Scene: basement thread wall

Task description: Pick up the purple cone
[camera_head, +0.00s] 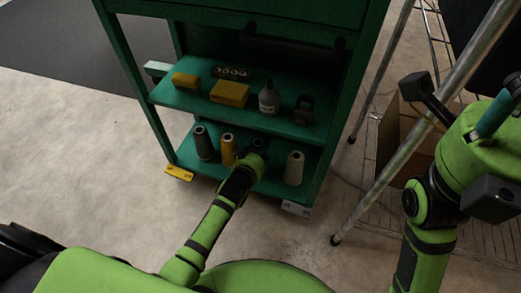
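A dark thing that may be the purple cone (258,144) stands on the cart's lower shelf (280,166), mostly hidden by my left gripper (252,158). Its colour is too dark to be sure of. My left arm reaches up from the lower left, and the gripper is at this dark thing, between a yellow cone and a pale cone. The fingers are too small and covered to show whether they are open or shut. My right arm (422,258) is raised at the right, close to the camera; its gripper's state is unclear.
A dark grey cone (203,143), a yellow cone (227,150) and a pale cone (293,168) share the lower shelf. The upper shelf (200,96) holds yellow blocks, a bottle (268,98) and a kettlebell-like weight (304,110). A metal pole (390,165) and a cardboard box (398,140) are right.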

